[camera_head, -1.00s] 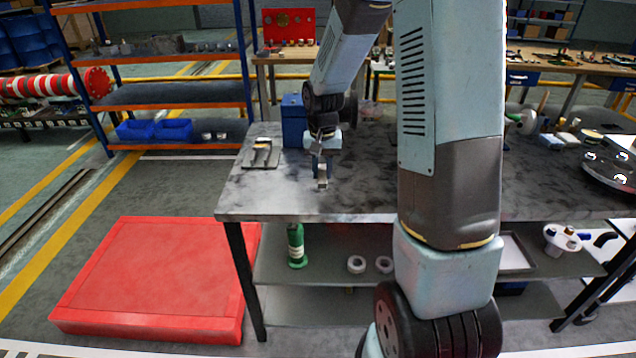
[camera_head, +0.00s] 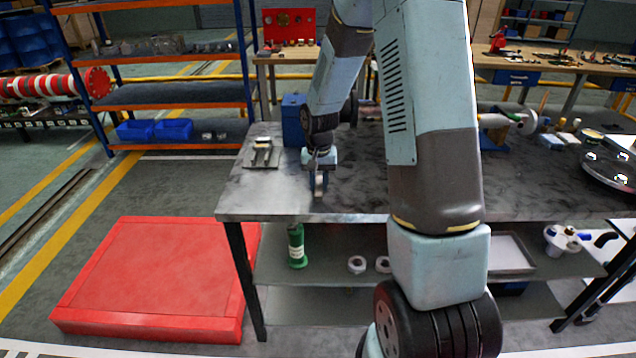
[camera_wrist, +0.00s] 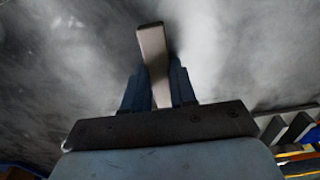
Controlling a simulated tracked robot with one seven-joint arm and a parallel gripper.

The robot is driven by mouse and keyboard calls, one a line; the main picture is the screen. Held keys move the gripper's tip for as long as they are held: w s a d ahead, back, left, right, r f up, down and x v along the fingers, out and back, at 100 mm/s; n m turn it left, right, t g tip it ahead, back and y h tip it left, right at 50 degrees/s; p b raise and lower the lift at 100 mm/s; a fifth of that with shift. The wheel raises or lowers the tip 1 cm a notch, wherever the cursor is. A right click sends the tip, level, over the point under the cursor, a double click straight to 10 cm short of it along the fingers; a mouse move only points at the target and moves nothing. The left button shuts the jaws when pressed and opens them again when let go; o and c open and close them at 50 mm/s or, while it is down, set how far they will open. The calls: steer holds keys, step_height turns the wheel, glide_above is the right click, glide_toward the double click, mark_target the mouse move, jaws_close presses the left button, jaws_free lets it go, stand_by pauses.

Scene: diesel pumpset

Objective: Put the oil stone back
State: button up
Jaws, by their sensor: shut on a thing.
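My gripper (camera_head: 319,185) is over the left part of the grey workbench (camera_head: 350,206), near its front edge. It also shows in the wrist view (camera_wrist: 160,86), where its two dark blue fingers are shut on the oil stone (camera_wrist: 153,55), a light grey-beige bar. The bar sticks out beyond the fingertips. In the head view only a small part of the stone shows under the gripper. A dark tray (camera_head: 250,160) with light-coloured items lies left of the gripper; the wrist view shows a slotted holder (camera_wrist: 297,128) at the lower right.
A blue box (camera_head: 294,120) stands behind and left of the gripper. My arm hides the middle of the bench. A vise-like tool (camera_head: 500,122) and a round metal part (camera_head: 612,170) are at the right. The bench front left is clear.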

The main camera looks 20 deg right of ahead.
mark_target(319, 186)
steer(key=o, duration=0.9)
steer(key=shift+f, duration=0.1)
steer(key=shift+o, duration=0.2)
step_height(319, 186, up, 12)
steer(key=s+r+n+t, duration=0.2)
steer(key=s+r+t, duration=0.1)
steer(key=s+r, duration=0.95)
steer(key=s+r+t, duration=0.1)
steer(key=s+r, duration=0.2)
steer(key=s, duration=0.5)
steer(key=s+r+n+t, duration=0.1)
steer(key=s+r, duration=0.2)
steer(key=s, duration=0.4)
steer(key=shift+s+a+n+t, duration=0.15)
steer(key=shift+s+n+t, duration=0.15)
steer(key=shift+s, duration=0.1)
